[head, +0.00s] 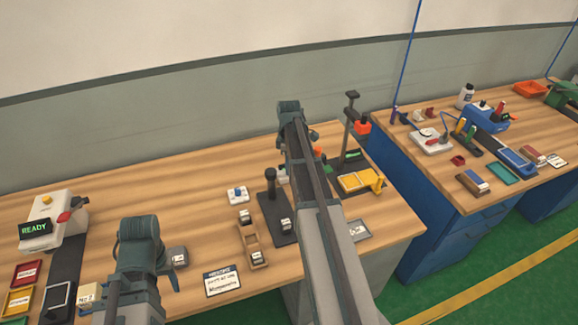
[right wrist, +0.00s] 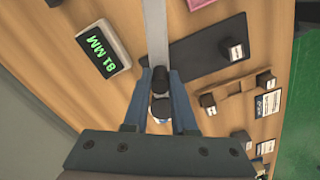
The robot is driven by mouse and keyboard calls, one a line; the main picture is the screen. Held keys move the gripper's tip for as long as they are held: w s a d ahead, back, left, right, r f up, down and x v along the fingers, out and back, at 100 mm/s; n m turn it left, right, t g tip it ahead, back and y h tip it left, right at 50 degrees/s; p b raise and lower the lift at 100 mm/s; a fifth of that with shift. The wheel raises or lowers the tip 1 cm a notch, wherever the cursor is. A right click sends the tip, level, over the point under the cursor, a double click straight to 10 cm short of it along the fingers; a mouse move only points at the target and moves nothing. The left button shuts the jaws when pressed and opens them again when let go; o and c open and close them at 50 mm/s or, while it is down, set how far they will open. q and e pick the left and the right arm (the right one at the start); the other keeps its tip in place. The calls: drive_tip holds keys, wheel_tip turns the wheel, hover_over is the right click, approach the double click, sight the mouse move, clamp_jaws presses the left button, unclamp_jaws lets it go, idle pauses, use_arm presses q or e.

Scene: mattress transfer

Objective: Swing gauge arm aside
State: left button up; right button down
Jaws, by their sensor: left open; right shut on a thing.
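In the right wrist view my right gripper (right wrist: 161,98) is shut on the dark knob of the gauge arm (right wrist: 157,35), a pale grey bar running to the top edge. A display (right wrist: 104,52) reading 81 MM in green stands left of the bar. A black base plate (right wrist: 200,58) with a small labelled block (right wrist: 236,52) lies to its right; the plate also shows in the head view (head: 272,215). There, my right arm hides its gripper and the gauge arm. My left gripper (head: 167,270) is low on the left, open, partly hidden by its own arm.
A wooden holder (head: 250,238) with labelled blocks and a card (head: 222,282) lie left of the plate. A yellow tray (head: 358,182) and a post with an orange part (head: 362,126) stand right. A white READY unit (head: 55,215) is far left. A second table (head: 430,175) is at right.

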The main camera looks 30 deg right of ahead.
drive_tip(key=c, duration=0.7)
unclamp_jaws()
drive_tip(key=shift+c, duration=0.2)
wheel_tip(320, 180, up, 14)
drive_tip(key=p, duration=1.4)
drive_tip(key=shift+f, duration=0.1)
